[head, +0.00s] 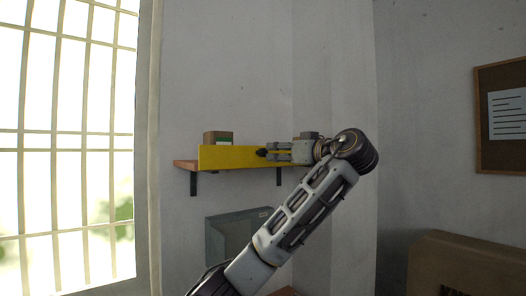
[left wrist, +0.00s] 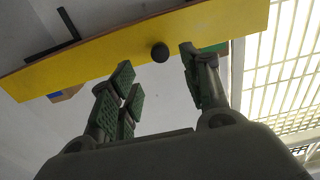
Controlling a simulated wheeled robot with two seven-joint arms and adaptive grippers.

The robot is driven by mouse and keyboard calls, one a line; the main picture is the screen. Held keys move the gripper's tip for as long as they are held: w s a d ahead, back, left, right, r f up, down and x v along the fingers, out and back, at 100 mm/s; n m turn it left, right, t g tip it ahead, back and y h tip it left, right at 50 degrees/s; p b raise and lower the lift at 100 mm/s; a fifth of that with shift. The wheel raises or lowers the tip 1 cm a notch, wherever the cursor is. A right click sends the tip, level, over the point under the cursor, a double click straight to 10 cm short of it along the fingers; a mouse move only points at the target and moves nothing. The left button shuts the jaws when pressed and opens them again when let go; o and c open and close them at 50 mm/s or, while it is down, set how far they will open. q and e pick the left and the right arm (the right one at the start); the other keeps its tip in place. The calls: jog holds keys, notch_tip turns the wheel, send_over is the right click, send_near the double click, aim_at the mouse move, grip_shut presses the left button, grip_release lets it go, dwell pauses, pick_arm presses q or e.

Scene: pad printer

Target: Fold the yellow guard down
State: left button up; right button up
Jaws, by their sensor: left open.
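The yellow guard (head: 222,157) is a long flat panel standing upright along the front of a wall shelf. It also crosses the top of the left wrist view (left wrist: 100,58). A dark round knob (left wrist: 160,52) sits on it; in the head view the knob (head: 261,152) is just left of my fingertips. My left gripper (head: 270,152) is open and points left along the guard. In the left wrist view its green-padded fingers (left wrist: 157,64) are apart, with the knob showing between and just beyond the tips. I cannot tell whether they touch the guard. My right gripper is out of view.
A brown and green box (head: 218,137) stands behind the guard on the wooden shelf (head: 184,164), held by black brackets. A grey open-fronted housing (head: 218,242) is below. A bright barred window is at left, a brown carton (head: 465,262) at lower right, a notice board (head: 484,125) above.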

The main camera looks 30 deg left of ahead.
aim_at(265, 151)
pick_arm(q)
jog(key=p+x, duration=0.2)
jog(key=x, duration=0.5)
jog(key=shift+w+a+r, duration=0.1)
jog(key=shift+a, duration=0.25)
jog(key=shift+p+x, duration=0.3)
jog(key=shift+x, duration=0.6)
grip_shut()
